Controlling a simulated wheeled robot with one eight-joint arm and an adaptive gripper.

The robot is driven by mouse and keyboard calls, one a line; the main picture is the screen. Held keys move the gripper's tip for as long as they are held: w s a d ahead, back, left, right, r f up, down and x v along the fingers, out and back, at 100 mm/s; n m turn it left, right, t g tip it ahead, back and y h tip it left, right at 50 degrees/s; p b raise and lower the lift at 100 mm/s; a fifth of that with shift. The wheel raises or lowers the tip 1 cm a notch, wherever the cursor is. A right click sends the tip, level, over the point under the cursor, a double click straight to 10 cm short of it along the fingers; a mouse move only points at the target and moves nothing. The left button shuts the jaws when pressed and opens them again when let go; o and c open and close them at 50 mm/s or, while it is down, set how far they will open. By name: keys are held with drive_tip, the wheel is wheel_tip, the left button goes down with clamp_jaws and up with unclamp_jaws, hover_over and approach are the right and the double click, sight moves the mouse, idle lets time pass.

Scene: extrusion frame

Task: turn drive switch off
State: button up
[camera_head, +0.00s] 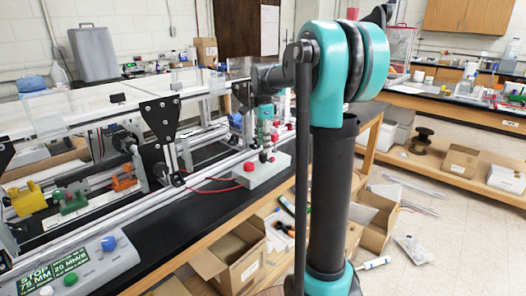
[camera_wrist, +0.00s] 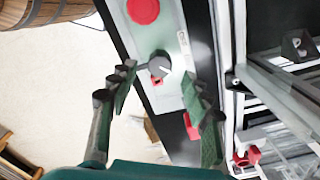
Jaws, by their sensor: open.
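A pale control box (camera_head: 262,170) sits on the black bench top beside the extrusion frame. It carries a red round button (camera_wrist: 143,10) and a dark grey rotary knob (camera_wrist: 159,66) with a white pointer line, which looks like the drive switch. A small red part shows at the knob's near side in the wrist view. My gripper (camera_wrist: 159,74) is open, with one finger on each side of the knob. Gaps show between the fingers and the knob. In the head view my gripper (camera_head: 265,138) points down over the box, and my arm hides part of the scene.
The metal frame rails (camera_wrist: 232,80) run close along the box's right side in the wrist view. A second control box (camera_head: 82,266) with a display and blue knob stands at front left. A red cable (camera_head: 212,190) lies by the box. Open cardboard boxes (camera_head: 232,262) sit below the bench.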

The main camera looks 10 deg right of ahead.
sight(266, 158)
drive_tip(key=shift+f, duration=1.75)
drive_tip(key=shift+c, duration=0.6)
clamp_jaws()
